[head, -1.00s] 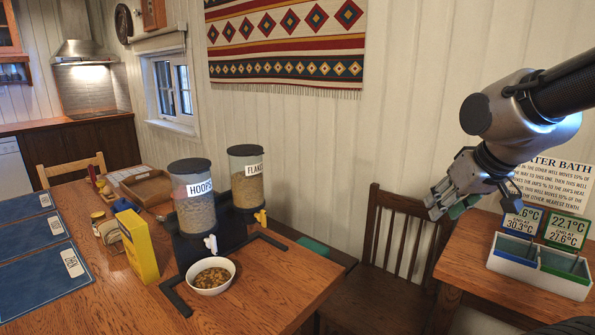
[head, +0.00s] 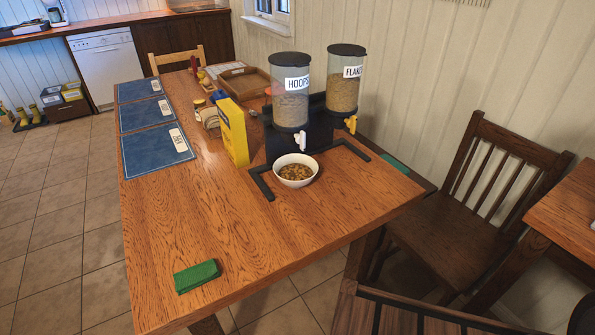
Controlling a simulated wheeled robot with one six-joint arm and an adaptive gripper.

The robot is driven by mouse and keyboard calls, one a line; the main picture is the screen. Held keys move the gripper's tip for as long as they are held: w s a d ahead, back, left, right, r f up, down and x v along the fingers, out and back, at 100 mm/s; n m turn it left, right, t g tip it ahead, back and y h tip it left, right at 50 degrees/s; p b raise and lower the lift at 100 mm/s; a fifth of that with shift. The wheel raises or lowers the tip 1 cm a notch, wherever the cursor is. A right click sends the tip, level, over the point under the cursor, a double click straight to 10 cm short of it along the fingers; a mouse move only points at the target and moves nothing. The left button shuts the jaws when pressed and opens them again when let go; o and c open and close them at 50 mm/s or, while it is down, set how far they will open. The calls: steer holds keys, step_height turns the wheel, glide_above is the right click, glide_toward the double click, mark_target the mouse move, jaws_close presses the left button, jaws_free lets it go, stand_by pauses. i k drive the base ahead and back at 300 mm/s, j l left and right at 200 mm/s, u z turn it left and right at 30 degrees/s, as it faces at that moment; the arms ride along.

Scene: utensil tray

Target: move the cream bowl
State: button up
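The cream bowl (head: 296,180) stands upright on the wooden table, below the spout of the dispenser labelled HOOPS (head: 290,90). It holds brown cereal pieces. A black bracket-shaped frame on the table runs around its left and back sides. My gripper is outside the present head view, so its opening and contents do not show.
The dispenser labelled FLAKES (head: 345,80) stands right of HOOPS. A yellow box (head: 232,132) stands left of the bowl. Blue mats (head: 155,150) line the left edge. A green folded cloth (head: 196,276) lies near the front. Bare tabletop (head: 240,220) lies before the bowl. Chairs (head: 470,200) stand at right.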

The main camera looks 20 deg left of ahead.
mark_target(293, 170)
steer(key=j+u, duration=0.15)
steer(key=u, duration=0.25)
steer(key=j+u, duration=0.15)
steer(key=u, duration=0.25)
steer(key=j+u, duration=0.1)
steer(key=u, duration=0.3)
steer(key=j+u, duration=0.15)
steer(key=u, duration=0.25)
